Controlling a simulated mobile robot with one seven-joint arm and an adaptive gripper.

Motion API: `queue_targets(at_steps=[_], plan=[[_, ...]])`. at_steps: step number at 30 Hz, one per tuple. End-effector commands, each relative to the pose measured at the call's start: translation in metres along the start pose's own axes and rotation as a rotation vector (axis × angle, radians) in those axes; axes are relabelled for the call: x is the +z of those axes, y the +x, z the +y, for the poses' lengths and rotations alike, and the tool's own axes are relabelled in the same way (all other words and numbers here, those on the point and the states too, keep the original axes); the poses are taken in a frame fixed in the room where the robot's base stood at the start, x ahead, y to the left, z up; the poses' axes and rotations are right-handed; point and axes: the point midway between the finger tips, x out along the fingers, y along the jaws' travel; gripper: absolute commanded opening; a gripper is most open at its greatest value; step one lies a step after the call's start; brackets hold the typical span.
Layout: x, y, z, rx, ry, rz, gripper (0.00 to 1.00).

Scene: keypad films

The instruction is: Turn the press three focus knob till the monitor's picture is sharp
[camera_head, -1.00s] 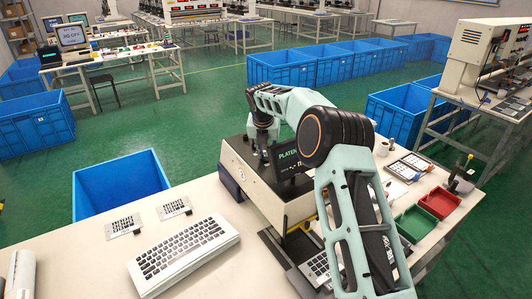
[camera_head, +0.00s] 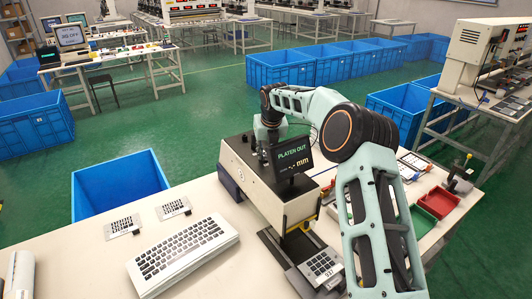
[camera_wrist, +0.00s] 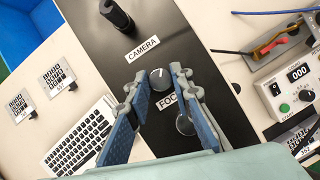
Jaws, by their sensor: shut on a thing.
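The press three (camera_head: 262,195), a cream box with a black top, stands on the near table. Its monitor (camera_head: 290,158) reads "PLATEN OUT" in green with a small, bright, blocky pattern below; at this size I cannot tell how sharp that is. In the wrist view, the focus knob (camera_wrist: 161,79), dark with a pale pointer line, sits on the black top above a partly covered "FOCUS" label. My gripper (camera_wrist: 160,80) is shut on the knob, one blue-padded finger on each side. In the head view, my fingers are largely hidden by the monitor and arm.
A dark post (camera_wrist: 117,14) rises above the "CAMERA" label. A silver knob (camera_wrist: 184,125) is partly behind my right finger. A keyboard (camera_head: 183,252) lies on the table left of the press. A control box (camera_wrist: 293,90) with a green button stands to the right.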

Motion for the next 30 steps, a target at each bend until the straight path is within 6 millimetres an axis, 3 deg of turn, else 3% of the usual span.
queue_targets(at_steps=[4, 5, 9, 20, 23, 30], plan=[[-0.001, 0.001, 0.000, -0.001, 0.001, 0.003, 0.00], [-0.001, 0.001, 0.000, -0.001, 0.001, 0.003, 0.23], [-0.001, 0.000, 0.000, -0.001, 0.001, 0.002, 0.38], [0.000, -0.005, 0.000, -0.001, 0.002, -0.001, 0.38], [0.001, -0.018, 0.000, -0.001, 0.001, -0.002, 0.38], [0.000, -0.069, -0.001, -0.002, 0.002, -0.001, 0.38]])
